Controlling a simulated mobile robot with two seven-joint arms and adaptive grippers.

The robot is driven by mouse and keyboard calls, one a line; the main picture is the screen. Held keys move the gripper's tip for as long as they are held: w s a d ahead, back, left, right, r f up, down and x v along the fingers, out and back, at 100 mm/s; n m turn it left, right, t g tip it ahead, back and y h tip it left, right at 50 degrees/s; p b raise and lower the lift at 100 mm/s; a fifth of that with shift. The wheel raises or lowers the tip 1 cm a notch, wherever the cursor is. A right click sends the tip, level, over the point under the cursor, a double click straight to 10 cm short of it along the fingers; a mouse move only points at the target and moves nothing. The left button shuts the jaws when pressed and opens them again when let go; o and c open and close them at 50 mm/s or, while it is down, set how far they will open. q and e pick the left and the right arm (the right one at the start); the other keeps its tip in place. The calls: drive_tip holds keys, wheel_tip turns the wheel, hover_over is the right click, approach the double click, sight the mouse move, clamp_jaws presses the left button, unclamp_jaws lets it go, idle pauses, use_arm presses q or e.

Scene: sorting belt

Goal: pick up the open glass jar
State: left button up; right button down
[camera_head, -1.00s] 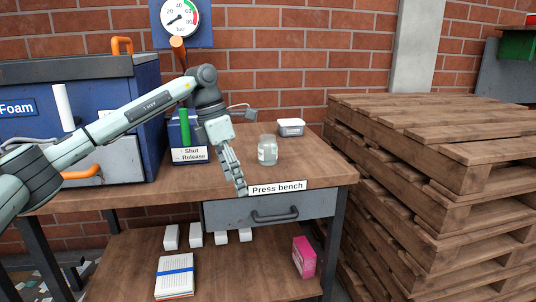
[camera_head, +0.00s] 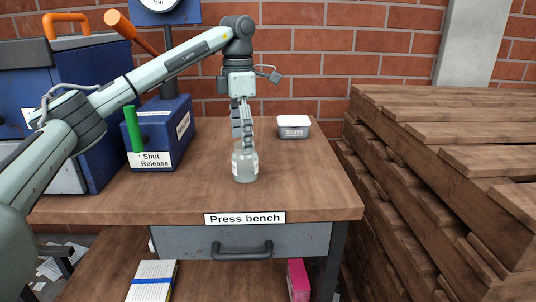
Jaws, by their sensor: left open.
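The open glass jar (camera_head: 245,168) stands upright on the wooden press bench (camera_head: 300,185), near the middle of its top. It is clear glass with a pale label on its left side. My left gripper (camera_head: 243,138) points down at the jar's mouth from above, its fingers overlapping the jar's rim in the picture. It is open; I cannot tell whether the fingers are inside, around or just behind the rim. My right gripper is not in view.
A small white-lidded container (camera_head: 293,127) sits behind and right of the jar. A blue press unit (camera_head: 172,140) with a green lever stands on the left. Wooden pallets (camera_head: 440,170) are stacked on the right. The bench front around the jar is clear.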

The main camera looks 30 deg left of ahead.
sight(245, 163)
use_arm(q)
drive_tip(key=shift+w+d, duration=0.1)
drive_tip(key=shift+w, duration=0.25)
drive_tip(key=shift+w+f, duration=0.1)
drive_tip(key=shift+f, duration=0.15)
wheel_tip(245, 163, down, 7)
drive_tip(key=shift+f, duration=0.1)
drive_tip(key=c, duration=1.5)
drive_tip(key=shift+o, duration=0.2)
